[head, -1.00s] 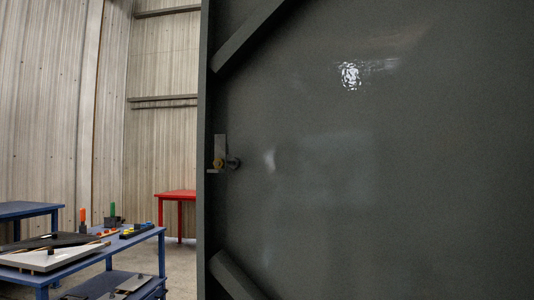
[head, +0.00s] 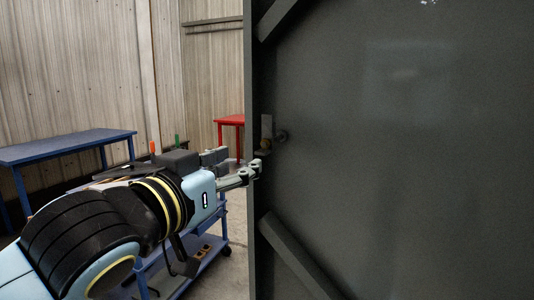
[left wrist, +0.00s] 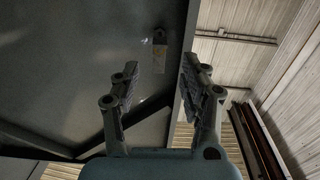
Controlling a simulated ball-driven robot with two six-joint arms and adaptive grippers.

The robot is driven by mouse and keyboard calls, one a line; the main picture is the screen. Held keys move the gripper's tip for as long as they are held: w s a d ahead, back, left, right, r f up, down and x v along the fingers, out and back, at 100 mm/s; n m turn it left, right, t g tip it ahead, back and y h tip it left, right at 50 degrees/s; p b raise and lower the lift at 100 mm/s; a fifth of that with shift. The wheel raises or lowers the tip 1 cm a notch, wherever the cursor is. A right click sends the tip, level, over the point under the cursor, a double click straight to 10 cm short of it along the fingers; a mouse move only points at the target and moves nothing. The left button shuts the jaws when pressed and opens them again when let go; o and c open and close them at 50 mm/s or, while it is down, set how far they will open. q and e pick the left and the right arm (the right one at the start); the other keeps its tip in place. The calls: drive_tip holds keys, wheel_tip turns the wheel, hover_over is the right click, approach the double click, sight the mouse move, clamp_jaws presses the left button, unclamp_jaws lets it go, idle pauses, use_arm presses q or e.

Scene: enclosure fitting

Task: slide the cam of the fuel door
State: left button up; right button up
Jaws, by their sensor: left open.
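The dark grey door (head: 400,150) fills the right of the head view. My left gripper (head: 248,172) is open, just below the latch in the head view, by the door's edge. In the left wrist view the left gripper (left wrist: 159,68) is empty; its right finger overlaps the door edge. Touching cannot be told. My right gripper is out of view.
A blue table (head: 65,147) stands at the left and a red table (head: 229,121) behind. A blue cart (head: 208,246) is partly hidden behind my left arm. Diagonal braces (head: 295,257) cross the door's face. Some floor is clear left of the door.

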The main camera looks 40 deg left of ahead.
sight(262, 151)
use_arm(q)
drive_tip(key=w, duration=0.5)
drive_tip(key=w+a, duration=0.1)
drive_tip(key=w, duration=0.2)
drive_tip(key=shift+w+a, duration=0.1)
drive_tip(key=shift+w, duration=0.45)
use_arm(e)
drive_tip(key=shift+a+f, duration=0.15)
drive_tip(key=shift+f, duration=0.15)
use_arm(q)
drive_tip(key=shift+c, duration=0.4)
clamp_jaws()
drive_tip(key=shift+f, duration=0.15)
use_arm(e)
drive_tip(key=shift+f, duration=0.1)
